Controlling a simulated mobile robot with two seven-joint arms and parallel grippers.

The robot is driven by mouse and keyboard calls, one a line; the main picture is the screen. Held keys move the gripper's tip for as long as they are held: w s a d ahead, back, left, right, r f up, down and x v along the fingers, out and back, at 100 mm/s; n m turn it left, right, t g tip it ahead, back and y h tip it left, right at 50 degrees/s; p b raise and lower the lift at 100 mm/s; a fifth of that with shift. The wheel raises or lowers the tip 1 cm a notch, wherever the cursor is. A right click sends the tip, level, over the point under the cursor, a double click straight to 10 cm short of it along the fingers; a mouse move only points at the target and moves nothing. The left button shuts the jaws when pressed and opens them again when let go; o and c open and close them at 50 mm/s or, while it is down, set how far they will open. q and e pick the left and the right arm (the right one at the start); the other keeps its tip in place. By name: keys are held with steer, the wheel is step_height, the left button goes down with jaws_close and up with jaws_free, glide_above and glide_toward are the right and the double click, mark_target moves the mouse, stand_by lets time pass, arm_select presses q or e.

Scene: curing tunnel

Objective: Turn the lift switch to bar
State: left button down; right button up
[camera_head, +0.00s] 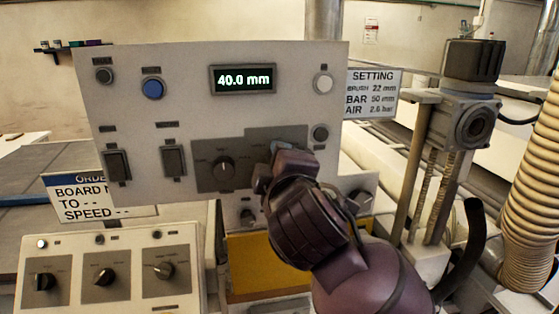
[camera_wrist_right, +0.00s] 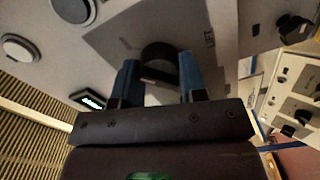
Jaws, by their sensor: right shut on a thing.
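The lift switch (camera_wrist_right: 158,52) is a dark round knob on a grey plate, seen in the right wrist view with a label reading LIFT (camera_wrist_right: 209,40) beside it. My right gripper (camera_wrist_right: 159,72) has its two blue fingers on either side of this knob and is shut on it. In the head view my right gripper (camera_head: 277,150) is at the right part of the panel's grey plate (camera_head: 245,148) and hides the switch. Which mark the switch points to cannot be told. My left gripper is not in view.
The upright panel (camera_head: 200,100) carries a display (camera_head: 243,78) reading 40.0 mm, a blue button (camera_head: 153,89) and another rotary knob (camera_head: 222,168). A setting sign (camera_head: 372,93) lists bar 50 mm. A lower switch box (camera_head: 110,270) stands at left, a ribbed hose (camera_head: 535,190) at right.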

steer(key=shift+m, duration=0.6)
steer(key=o, duration=0.9)
steer(key=shift+s, duration=0.1)
steer(key=s, duration=0.3)
steer(key=s+d, duration=0.1)
steer(key=s, duration=0.3)
steer(key=s+d, duration=0.1)
steer(key=s, duration=0.2)
steer(key=shift+s, duration=0.2)
